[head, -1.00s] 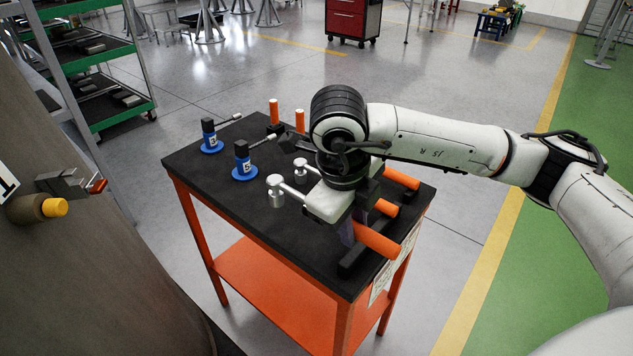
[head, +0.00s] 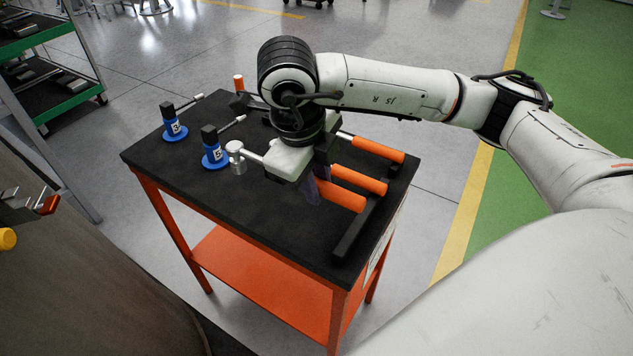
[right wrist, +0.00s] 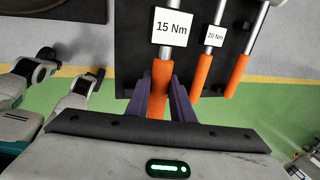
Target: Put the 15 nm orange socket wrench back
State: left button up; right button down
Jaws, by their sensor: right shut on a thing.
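My right gripper (head: 312,190) is over the front part of the black-topped cart (head: 240,208). It is shut on the 15 Nm orange socket wrench (head: 341,198), and its purple fingers are on either side of the orange handle in the right wrist view (right wrist: 160,88). The "15 Nm" label shows on the shaft. The wrench's silver head points left; my wrist hides part of the shaft. A 20 Nm orange wrench (right wrist: 203,74) and a third orange wrench (right wrist: 238,72) lie beside it. I cannot tell whether the held wrench touches the cart top. My left gripper is not in view.
A black bar (head: 352,238) runs along the cart's right side near the handles. Two blue-based tools (head: 214,158) stand on the left part. An upright orange handle (head: 239,84) is at the back. The front left of the top is clear. A grey cylinder (head: 95,285) is at lower left.

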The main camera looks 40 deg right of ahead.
notch_tip(320, 180, down, 5)
jog(key=b, duration=0.5)
jog(key=shift+f, duration=0.2)
jog(key=shift+r, duration=0.2)
jog(key=shift+b, duration=0.55)
dwell(0.6)
jog(key=shift+f+b, duration=1.35)
jog(key=shift+f, duration=0.1)
dwell(1.1)
jog(key=c, duration=1.5)
grip_release()
jog(key=shift+o, duration=0.2)
